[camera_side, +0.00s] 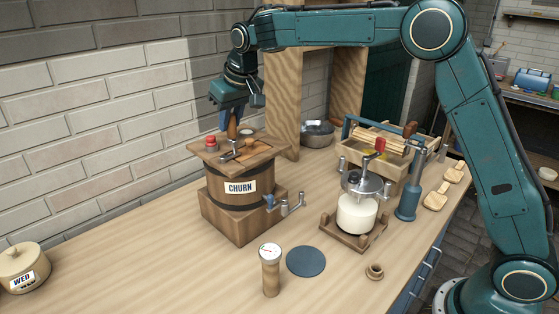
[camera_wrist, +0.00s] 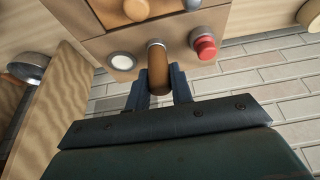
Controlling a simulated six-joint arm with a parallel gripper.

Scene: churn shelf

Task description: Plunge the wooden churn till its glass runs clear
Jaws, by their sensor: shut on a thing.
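The wooden churn (camera_side: 228,205), labelled CHURN, stands on a wooden block at the back left of the counter. My gripper (camera_side: 233,112) is above its lid, shut on the brown plunger handle (camera_side: 232,128). In the wrist view the handle (camera_wrist: 158,70) sits between the two blue fingers (camera_wrist: 160,88). A round pale glass (camera_wrist: 122,61) is set in the lid beside the handle, and a red knob (camera_wrist: 205,46) is on the other side. The red knob also shows in the side view (camera_side: 210,143). Whether the glass is clear or cloudy I cannot tell for sure.
A glass jar churn (camera_side: 356,212) with a crank stands in a wooden tray to the right. A wooden box with rollers (camera_side: 380,145) is behind it. A dial post (camera_side: 270,270), a dark round mat (camera_side: 306,261) and a WED crock (camera_side: 22,268) are in front.

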